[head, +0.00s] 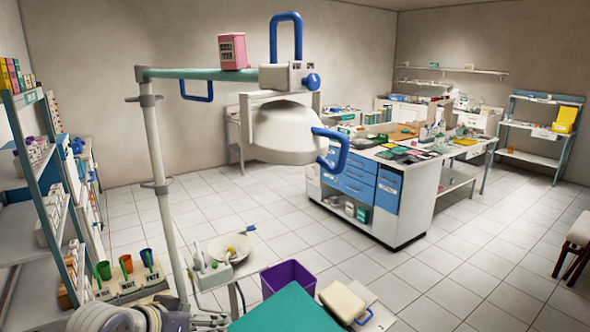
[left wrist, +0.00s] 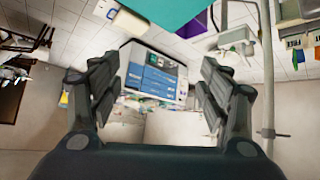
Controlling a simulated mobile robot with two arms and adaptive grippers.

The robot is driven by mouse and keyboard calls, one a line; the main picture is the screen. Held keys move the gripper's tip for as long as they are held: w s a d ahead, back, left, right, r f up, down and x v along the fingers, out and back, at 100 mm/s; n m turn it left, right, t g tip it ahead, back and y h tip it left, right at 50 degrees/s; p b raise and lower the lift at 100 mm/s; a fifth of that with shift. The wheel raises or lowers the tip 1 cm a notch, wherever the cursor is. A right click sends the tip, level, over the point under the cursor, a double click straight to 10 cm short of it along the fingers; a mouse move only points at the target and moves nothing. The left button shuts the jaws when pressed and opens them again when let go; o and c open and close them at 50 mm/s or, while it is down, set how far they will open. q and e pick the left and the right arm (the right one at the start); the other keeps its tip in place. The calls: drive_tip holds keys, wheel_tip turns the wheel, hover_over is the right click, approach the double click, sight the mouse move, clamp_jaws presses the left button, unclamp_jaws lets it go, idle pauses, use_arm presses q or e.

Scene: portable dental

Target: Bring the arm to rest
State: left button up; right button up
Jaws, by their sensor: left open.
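My left gripper (left wrist: 160,95) shows in the left wrist view with its two dark fingers spread wide apart and nothing between them. The room appears upside down behind the fingers, with the blue-drawered cabinet far off between them. In the head view part of an arm, which looks like mine, shows at the bottom left, but its gripper cannot be made out. My right gripper is in neither view.
A dental lamp (head: 290,132) hangs from a pole (head: 163,200) close in front. A teal surface (head: 288,310), a purple bin (head: 288,276) and a white basin (head: 230,248) stand near. Shelves (head: 30,190) line the left. A blue-drawered cabinet (head: 388,192) stands beyond open tiled floor (head: 450,265).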

use_arm(q)
drive_tip(key=s+a+f+n+g+y, duration=0.1)
drive_tip(key=s+f+g+y, duration=0.15)
drive_tip(key=s+f, duration=0.95)
drive_tip(key=s+f+g+y, duration=0.1)
drive_tip(key=s+f+g, duration=0.2)
drive_tip(key=s+f, duration=0.9)
drive_tip(key=s+f+g+b, duration=0.1)
drive_tip(key=s+f+b, duration=0.2)
drive_tip(key=f, duration=1.1)
drive_tip(key=s+f+b, duration=0.2)
drive_tip(key=s+f, duration=0.2)
drive_tip(key=f, duration=1)
drive_tip(key=s+a+f+b, duration=0.1)
drive_tip(key=s+f+b, duration=0.1)
drive_tip(key=s+f, duration=0.6)
drive_tip(key=s+a+f+g+b, duration=0.1)
drive_tip(key=s+a+f+b, duration=0.1)
drive_tip(key=s+f, duration=0.6)
wheel_tip(320, 180, down, 4)
drive_tip(key=shift+a+r+b, duration=0.1)
drive_tip(key=shift+a+b, duration=0.05)
drive_tip(key=shift+b, duration=0.15)
drive_tip(key=shift+s, duration=0.1)
